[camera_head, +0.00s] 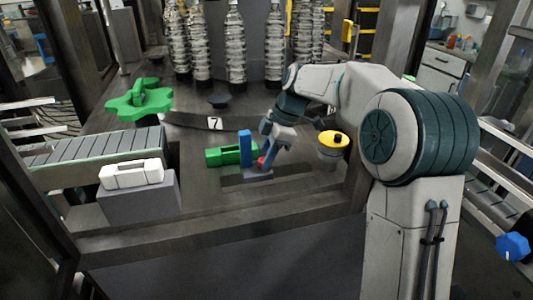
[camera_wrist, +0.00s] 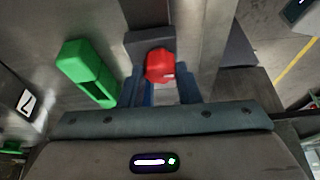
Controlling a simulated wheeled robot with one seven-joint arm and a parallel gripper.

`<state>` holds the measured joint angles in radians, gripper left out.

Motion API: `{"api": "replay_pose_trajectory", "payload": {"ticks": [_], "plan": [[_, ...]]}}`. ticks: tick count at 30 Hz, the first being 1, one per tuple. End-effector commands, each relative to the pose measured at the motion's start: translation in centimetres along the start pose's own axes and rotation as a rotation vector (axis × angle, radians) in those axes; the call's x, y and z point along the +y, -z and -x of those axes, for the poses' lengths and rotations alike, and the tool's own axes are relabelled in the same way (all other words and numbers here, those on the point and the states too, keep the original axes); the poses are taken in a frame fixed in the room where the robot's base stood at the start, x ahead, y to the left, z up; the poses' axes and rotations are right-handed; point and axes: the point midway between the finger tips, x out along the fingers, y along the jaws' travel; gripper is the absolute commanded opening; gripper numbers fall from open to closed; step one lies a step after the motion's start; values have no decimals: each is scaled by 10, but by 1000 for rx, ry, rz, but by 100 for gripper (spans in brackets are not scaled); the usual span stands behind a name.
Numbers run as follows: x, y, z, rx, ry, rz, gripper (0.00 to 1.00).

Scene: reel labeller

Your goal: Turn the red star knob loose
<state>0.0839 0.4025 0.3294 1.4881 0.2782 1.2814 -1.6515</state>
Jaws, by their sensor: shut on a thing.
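The red star knob (camera_wrist: 160,66) shows in the wrist view between the ends of my gripper's two blue-grey fingers. My gripper (camera_wrist: 161,84) is shut on it. In the head view the red knob (camera_head: 261,161) is a small red patch low on the machine, beside my gripper (camera_head: 265,158). My gripper reaches down to it from the upper right and hides most of it. The knob sits by a blue upright post (camera_head: 245,148) and a dark grey base.
A green block (camera_head: 222,156) lies just left of the knob. A yellow-topped round part (camera_head: 333,139) stands right of my gripper. A large green star wheel (camera_head: 139,101), a roller conveyor (camera_head: 92,150) and a white-handled box (camera_head: 130,174) are at left. Clear bottles (camera_head: 236,45) stand behind.

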Motion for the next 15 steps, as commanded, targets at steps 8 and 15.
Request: {"api": "replay_pose_trajectory", "payload": {"ticks": [8, 15], "plan": [[3, 2, 3, 2, 99, 240, 7], [4, 2, 3, 2, 174, 422, 7]]}}
